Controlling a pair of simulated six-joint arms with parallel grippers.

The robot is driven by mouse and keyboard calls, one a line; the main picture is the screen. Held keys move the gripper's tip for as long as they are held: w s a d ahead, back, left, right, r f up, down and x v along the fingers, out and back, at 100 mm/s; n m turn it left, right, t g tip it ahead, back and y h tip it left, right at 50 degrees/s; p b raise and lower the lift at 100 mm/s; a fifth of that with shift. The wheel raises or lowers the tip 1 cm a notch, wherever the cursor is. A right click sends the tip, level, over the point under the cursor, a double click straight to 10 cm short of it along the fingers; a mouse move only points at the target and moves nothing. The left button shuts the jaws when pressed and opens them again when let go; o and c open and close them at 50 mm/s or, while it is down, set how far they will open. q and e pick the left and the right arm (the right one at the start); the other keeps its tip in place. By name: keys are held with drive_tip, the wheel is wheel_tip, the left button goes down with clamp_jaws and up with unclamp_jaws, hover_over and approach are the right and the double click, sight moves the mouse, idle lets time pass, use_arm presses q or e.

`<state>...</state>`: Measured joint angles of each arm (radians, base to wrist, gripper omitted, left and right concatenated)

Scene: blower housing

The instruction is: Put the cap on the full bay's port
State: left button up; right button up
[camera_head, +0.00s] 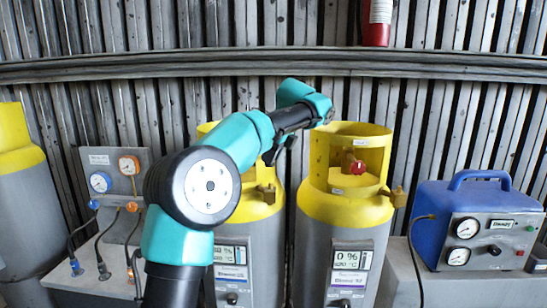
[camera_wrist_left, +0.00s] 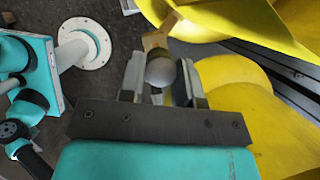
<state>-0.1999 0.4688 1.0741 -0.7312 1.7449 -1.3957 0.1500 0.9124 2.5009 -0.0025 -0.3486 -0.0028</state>
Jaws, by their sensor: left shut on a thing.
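My left gripper (camera_head: 270,157) points down above the middle yellow-and-grey cylinder (camera_head: 262,240), just over its brass port (camera_head: 267,193). In the left wrist view, the gripper (camera_wrist_left: 160,85) is shut on a grey rounded cap (camera_wrist_left: 160,70). A brass port (camera_wrist_left: 160,38) shows right beyond the cap; they overlap in view, and I cannot tell whether they touch. The right cylinder (camera_head: 345,225) has a brass port (camera_head: 397,195) on its right side and a display (camera_head: 351,258) reading 0 %. The middle cylinder's display (camera_head: 230,255) is hard to read. My right gripper is out of view.
A gauge panel (camera_head: 113,180) with hoses stands at left, beside another yellow-topped cylinder (camera_head: 20,190). A blue machine (camera_head: 475,215) with gauges stands at right. A metal rail (camera_head: 430,65) crosses the corrugated wall. A red extinguisher (camera_head: 377,25) hangs above.

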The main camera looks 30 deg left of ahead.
use_arm(q)
drive_tip(key=shift+f, duration=0.15)
drive_tip(key=shift+f, duration=2)
drive_tip(key=shift+f, duration=1.5)
drive_tip(key=o, duration=1)
drive_tip(key=shift+c, duration=0.2)
